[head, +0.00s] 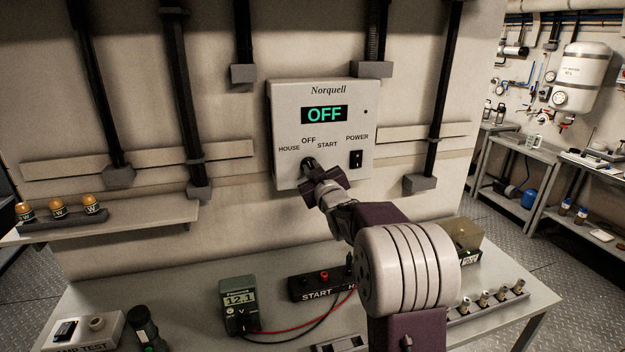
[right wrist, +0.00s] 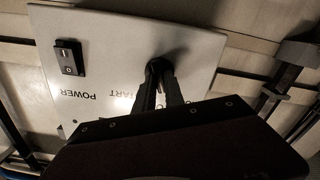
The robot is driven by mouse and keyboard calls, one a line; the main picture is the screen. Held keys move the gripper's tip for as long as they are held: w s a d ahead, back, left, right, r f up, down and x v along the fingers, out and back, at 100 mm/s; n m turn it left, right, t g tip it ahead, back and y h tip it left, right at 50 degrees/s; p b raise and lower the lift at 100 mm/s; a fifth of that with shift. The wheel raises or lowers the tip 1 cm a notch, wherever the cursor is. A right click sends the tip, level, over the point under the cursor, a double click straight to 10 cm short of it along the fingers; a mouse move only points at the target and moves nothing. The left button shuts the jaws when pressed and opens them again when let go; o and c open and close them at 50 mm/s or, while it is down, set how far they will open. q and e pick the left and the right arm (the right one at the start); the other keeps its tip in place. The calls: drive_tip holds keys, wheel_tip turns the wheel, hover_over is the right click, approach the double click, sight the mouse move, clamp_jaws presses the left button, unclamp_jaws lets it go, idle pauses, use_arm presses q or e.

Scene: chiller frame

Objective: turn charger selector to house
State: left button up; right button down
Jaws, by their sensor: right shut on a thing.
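The Norquell charger box (head: 285,112) hangs on the wall in the middle of the head view. Its display (head: 324,114) reads OFF in green. Below it are the labels HOUSE, OFF and START around the dark selector knob (head: 308,163). My right gripper (head: 318,180) reaches up to the knob and is shut on it, covering much of it. In the right wrist view the box appears upside down, and the two fingers (right wrist: 158,92) close on the knob (right wrist: 157,66). Where the knob points cannot be told. My left gripper is not in view.
The black POWER switch (head: 356,159) sits right of the selector. Below, the bench holds a green meter (head: 239,304) reading 12.1, a black START box (head: 316,285) and red and black leads. A shelf (head: 150,214) with amber-topped items stands at left.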

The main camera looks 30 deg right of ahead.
drive_tip(key=n+b, duration=0.2)
drive_tip(key=shift+f+n+b, duration=0.2)
drive_tip(key=shift+n+b, duration=0.15)
drive_tip(key=shift+n, duration=0.05)
drive_tip(key=shift+n+b, duration=0.6)
drive_tip(key=shift+n, duration=0.2)
drive_tip(key=shift+r, duration=0.1)
drive_tip(key=c, duration=1.4)
unclamp_jaws()
drive_tip(key=shift+a, duration=0.1)
drive_tip(key=shift+c, duration=0.2)
drive_tip(key=shift+s, duration=0.1)
drive_tip(key=b+v, duration=0.1)
drive_tip(key=v, duration=0.8)
